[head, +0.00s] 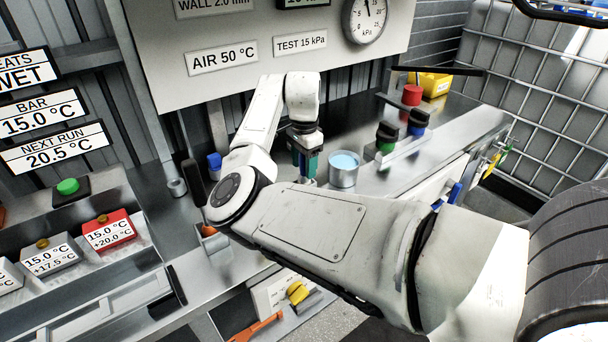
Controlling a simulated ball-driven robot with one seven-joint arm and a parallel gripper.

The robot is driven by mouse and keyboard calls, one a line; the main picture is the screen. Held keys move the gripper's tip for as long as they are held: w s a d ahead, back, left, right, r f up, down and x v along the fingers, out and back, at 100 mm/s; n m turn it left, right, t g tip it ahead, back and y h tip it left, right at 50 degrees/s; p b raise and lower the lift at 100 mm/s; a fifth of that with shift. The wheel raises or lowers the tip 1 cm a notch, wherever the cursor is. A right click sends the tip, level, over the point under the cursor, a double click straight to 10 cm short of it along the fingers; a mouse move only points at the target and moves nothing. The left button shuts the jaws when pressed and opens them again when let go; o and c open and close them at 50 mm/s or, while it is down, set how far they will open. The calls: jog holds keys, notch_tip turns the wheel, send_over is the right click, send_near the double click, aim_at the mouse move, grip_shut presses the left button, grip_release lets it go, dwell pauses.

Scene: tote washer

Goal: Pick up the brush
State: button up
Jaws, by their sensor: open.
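My gripper (306,165) points down over the metal bench, at the end of my white arm, just left of a metal cup (344,168) holding pale blue liquid. Dark and teal parts show at its fingertips; at this size I cannot tell whether they are all finger or partly an object between the jaws. I cannot pick out the brush with certainty. A dark upright piece (194,182) stands left of my arm, and a small orange piece (208,231) shows partly behind my elbow; what they are is unclear. My arm hides much of the bench's front.
A red cylinder (411,95), a yellow box (432,84) and dark-topped green and blue pieces stand at the bench's right. A blue-topped piece (214,162) is at left. Labelled blocks (110,232) sit lower left. The panel with the gauge (364,20) rises behind.

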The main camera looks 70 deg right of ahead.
grip_shut()
dwell(0.4)
jog(key=shift+r, duration=0.1)
